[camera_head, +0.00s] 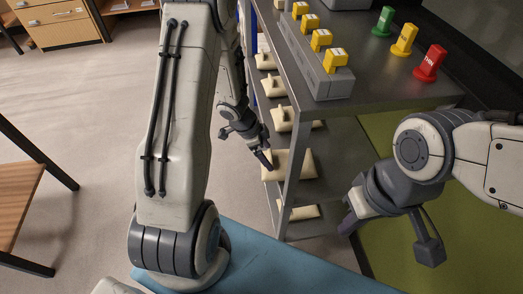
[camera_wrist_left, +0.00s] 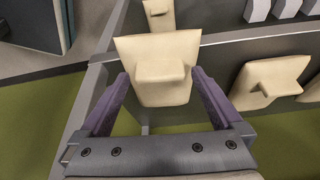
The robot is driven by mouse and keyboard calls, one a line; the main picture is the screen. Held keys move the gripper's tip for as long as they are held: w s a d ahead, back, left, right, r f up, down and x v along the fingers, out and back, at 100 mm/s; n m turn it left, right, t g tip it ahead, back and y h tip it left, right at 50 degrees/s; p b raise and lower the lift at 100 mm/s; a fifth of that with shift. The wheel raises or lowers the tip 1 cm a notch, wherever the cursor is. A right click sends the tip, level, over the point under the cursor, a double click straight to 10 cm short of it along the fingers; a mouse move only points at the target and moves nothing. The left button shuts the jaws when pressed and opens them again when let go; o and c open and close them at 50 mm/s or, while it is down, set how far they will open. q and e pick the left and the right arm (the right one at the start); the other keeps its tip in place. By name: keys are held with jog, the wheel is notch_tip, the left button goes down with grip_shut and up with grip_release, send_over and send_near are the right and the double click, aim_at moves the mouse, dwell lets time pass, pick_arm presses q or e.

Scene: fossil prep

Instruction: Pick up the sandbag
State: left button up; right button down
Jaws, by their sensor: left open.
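Several similar cream pieces with a raised grip sit on the shelves; I take the one by my left gripper to be the sandbag (camera_head: 296,165). In the left wrist view the sandbag (camera_wrist_left: 183,46) is a wide cream slab with a raised block, lying between the finger tips. My left gripper (camera_head: 264,160) is at the sandbag's left edge in the head view; its purple fingers (camera_wrist_left: 161,74) are open, one on each side of it. Whether they touch it is unclear. My right gripper (camera_head: 349,222) hangs right of the rack; its jaw opening cannot be made out.
The grey rack (camera_head: 385,98) holds a grey block with yellow-topped pieces (camera_head: 323,62) and green, yellow and red (camera_head: 430,63) items on top. Other cream pieces (camera_wrist_left: 270,80) lie nearby on shelves. A rack post (camera_head: 293,185) stands close to my left gripper. A blue surface (camera_head: 275,265) is in front.

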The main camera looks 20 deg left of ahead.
pick_arm(q)
jog(key=shift+w+d+f, duration=0.1)
jog(key=shift+d+f, duration=0.15)
jog(key=shift+f, duration=0.45)
pick_arm(e)
jog(key=shift+f, duration=0.45)
pick_arm(q)
jog(key=shift+c, duration=0.3)
grip_shut()
jog(key=shift+a, duration=0.1)
pick_arm(e)
jog(key=shift+r, duration=0.1)
pick_arm(q)
jog(key=shift+s+a+r, duration=0.1)
jog(key=shift+s+a, duration=0.35)
jog(key=shift+a, duration=0.2)
jog(key=shift+s+a+p, duration=0.2)
jog(key=shift+a+p, duration=0.1)
pick_arm(e)
jog(key=shift+s+a+r, duration=0.25)
jog(key=shift+a+r, duration=0.15)
